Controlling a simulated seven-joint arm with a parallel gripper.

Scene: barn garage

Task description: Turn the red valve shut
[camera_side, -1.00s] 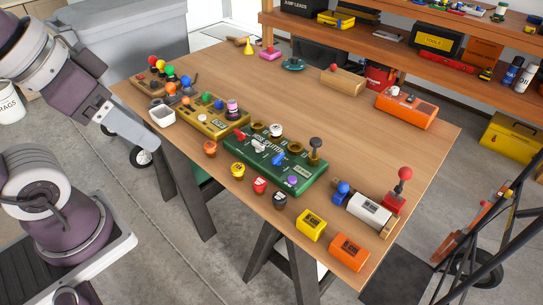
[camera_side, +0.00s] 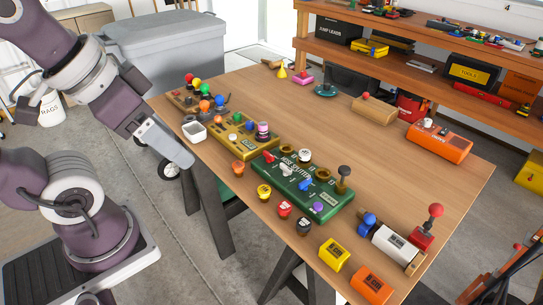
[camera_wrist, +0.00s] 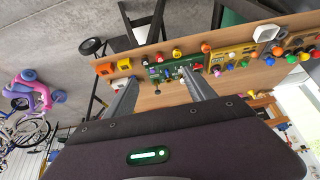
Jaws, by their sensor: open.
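The green hose splitter box (camera_side: 331,207) lies on the workbench (camera_side: 420,170) with several small levers on its top. The red valve (camera_side: 269,157) is the lever at its left end, beside a white one (camera_side: 286,169) and a blue one (camera_side: 305,185). My gripper (camera_side: 184,158) is at the bench's left edge, left of the splitter and apart from it; its two fingers overlap in the side view. In the wrist view my gripper (camera_wrist: 159,77) is open and empty, with the splitter (camera_wrist: 160,72) beyond the fingertips. The red valve is very small there.
A gold box (camera_side: 238,138) with coloured knobs and a white cup (camera_side: 194,131) stand left of the splitter. Small coloured caps line its front. A red-knobbed lever (camera_side: 430,228) stands upright at right. The bench behind the splitter is mostly clear.

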